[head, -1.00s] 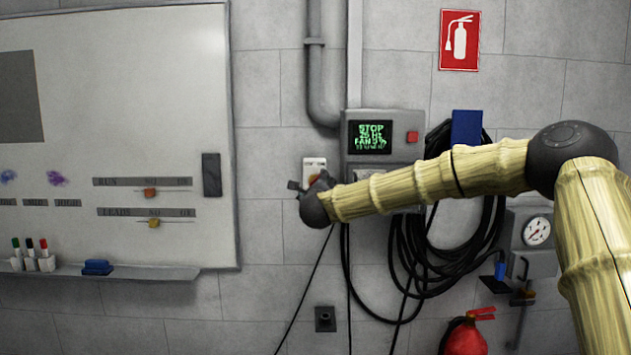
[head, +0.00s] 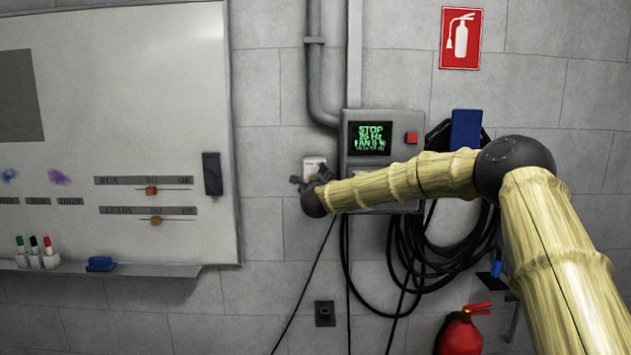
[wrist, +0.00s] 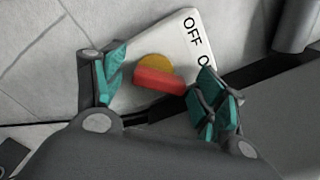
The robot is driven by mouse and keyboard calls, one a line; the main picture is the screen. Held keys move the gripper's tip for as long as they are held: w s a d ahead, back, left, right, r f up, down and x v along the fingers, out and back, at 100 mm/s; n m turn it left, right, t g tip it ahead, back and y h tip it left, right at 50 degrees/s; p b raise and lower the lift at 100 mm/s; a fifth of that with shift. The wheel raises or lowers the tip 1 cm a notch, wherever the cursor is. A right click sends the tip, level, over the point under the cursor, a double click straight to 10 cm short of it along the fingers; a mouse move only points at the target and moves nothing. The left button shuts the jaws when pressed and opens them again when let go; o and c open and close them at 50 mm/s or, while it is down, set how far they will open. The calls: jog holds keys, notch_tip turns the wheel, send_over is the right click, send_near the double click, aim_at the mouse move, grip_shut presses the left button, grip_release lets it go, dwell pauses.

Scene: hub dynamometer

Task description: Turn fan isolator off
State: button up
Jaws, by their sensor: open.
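The fan isolator (head: 314,162) is a small white box on the wall, left of the grey control box; my gripper hides its lower part in the head view. In the wrist view the white isolator plate (wrist: 185,27) carries the word OFF and part of another label. Its red handle (wrist: 160,81) sits over a yellow disc (wrist: 153,63). My gripper (wrist: 155,85) is open, with one teal-padded finger on each side of the handle. The right finger looks close to the handle's end; I cannot tell whether it touches. In the head view my gripper (head: 310,180) is at the isolator.
The grey control box (head: 412,120) with a green-text screen and red button is just right. Black hoses (head: 430,265) hang below it. A pipe (head: 314,80) runs above. A whiteboard (head: 120,110) is left, and a red extinguisher (head: 460,335) stands low right.

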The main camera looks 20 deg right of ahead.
jog(key=c, duration=1)
jog(key=shift+f, duration=0.1)
jog(key=shift+w+a+f+n+b, duration=0.15)
jog(key=shift+n+b, duration=0.85)
jog(key=shift+n, duration=2)
jog(key=shift+s+a+f+n+b, duration=0.15)
jog(key=shift+n+b, duration=0.9)
jog(key=shift+n, duration=1.95)
jog(key=shift+w+a+n+b, duration=0.15)
jog(key=shift+n+b, duration=0.85)
jog(key=shift+n, duration=2)
